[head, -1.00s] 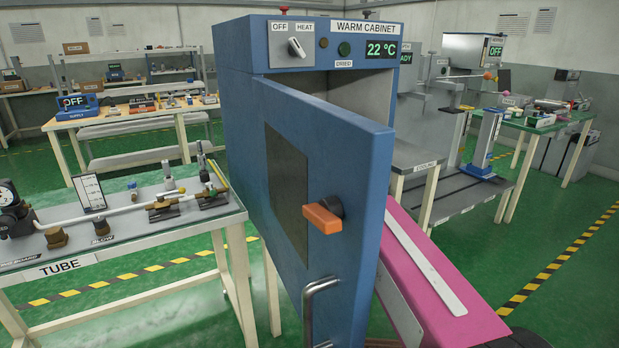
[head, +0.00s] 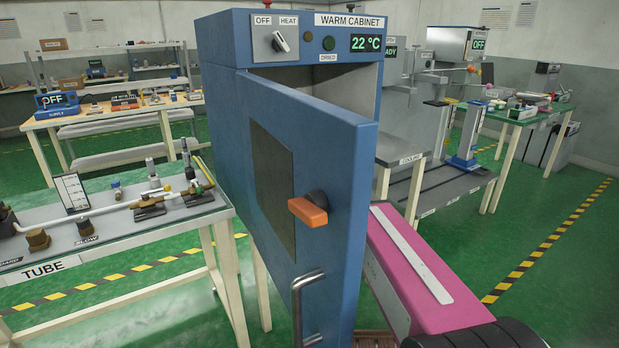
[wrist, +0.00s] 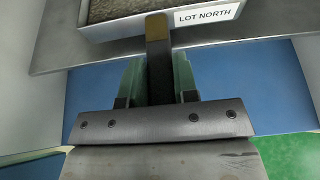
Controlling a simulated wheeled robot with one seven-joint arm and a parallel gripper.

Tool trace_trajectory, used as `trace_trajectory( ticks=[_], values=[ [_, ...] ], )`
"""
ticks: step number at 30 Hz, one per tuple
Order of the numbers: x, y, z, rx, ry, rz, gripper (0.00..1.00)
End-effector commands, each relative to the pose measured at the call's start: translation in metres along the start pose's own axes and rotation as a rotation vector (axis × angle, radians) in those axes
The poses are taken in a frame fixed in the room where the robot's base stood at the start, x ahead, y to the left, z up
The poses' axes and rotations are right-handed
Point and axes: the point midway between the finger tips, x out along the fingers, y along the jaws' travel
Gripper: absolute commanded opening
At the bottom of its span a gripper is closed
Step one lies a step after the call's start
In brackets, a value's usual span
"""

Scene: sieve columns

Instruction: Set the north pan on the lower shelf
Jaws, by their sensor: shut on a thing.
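The north pan (wrist: 115,28), a pale pan labelled LOT NORTH with grey-brown granular contents, is at the top of the wrist view. Its far part is cut off. My gripper (wrist: 157,72) has its green fingers shut on the pan's dark handle. The pan is over a grey metal shelf (wrist: 60,45) with a straight front edge. I cannot tell which shelf it is, or whether the pan touches it. In the head view the open door of the blue warm cabinet (head: 219,100) hides my gripper, the pan and the shelves.
The cabinet door (head: 335,200) stands ajar towards me, with an orange latch (head: 308,211) and a metal handle (head: 303,300). My pink arm link is right of the door. A tube bench (head: 110,245) stands left, and a cooling table (head: 400,150) stands right behind the cabinet.

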Motion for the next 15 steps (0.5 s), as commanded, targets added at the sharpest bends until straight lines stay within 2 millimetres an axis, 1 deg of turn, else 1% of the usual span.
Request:
trace_trajectory(
  ticks=[1, 4, 15],
  values=[
    [0.003, 0.000, -0.007, 0.003, 0.001, 0.000, 0.00],
    [0.007, 0.000, -0.016, 0.002, 0.000, 0.000, 0.00],
    [0.008, 0.000, -0.020, 0.001, -0.001, -0.001, 0.00]
  ],
)
